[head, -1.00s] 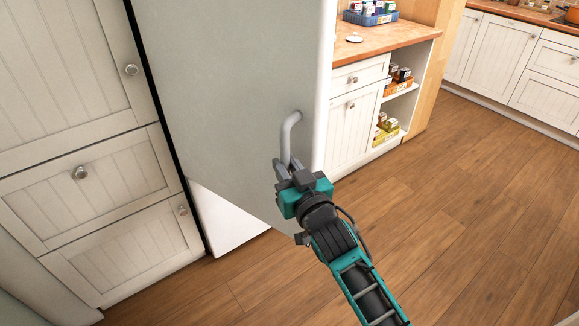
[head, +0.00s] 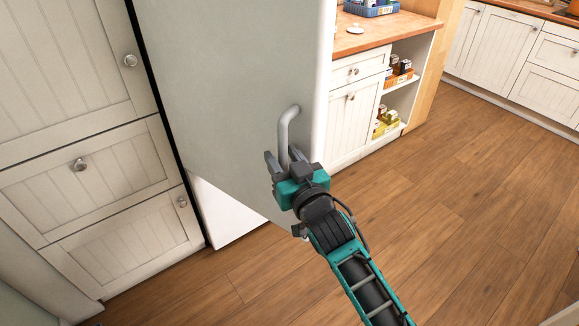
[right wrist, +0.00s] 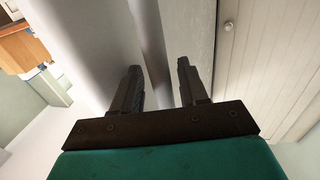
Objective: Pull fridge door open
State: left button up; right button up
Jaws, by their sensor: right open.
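The fridge door (head: 225,80) is a tall pale grey panel in the middle of the head view. Its curved grey bar handle (head: 286,122) is near the door's right edge. My right gripper (head: 281,154) is open at the handle's lower part, one finger on each side of the bar. In the right wrist view the handle (right wrist: 150,45) runs between the spread fingers, with gaps visible on both sides. The fingers do not grip it. My left gripper is not in view.
White cabinet drawers (head: 85,175) stand left of the fridge, beyond a dark gap. A white counter unit (head: 352,110) with open shelves stands to the right. More cabinets (head: 500,50) are at the back right. The wooden floor (head: 450,200) at right is clear.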

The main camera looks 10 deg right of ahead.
jog(key=s+d, duration=0.2)
jog(key=s, duration=1)
jog(key=shift+s, duration=0.25)
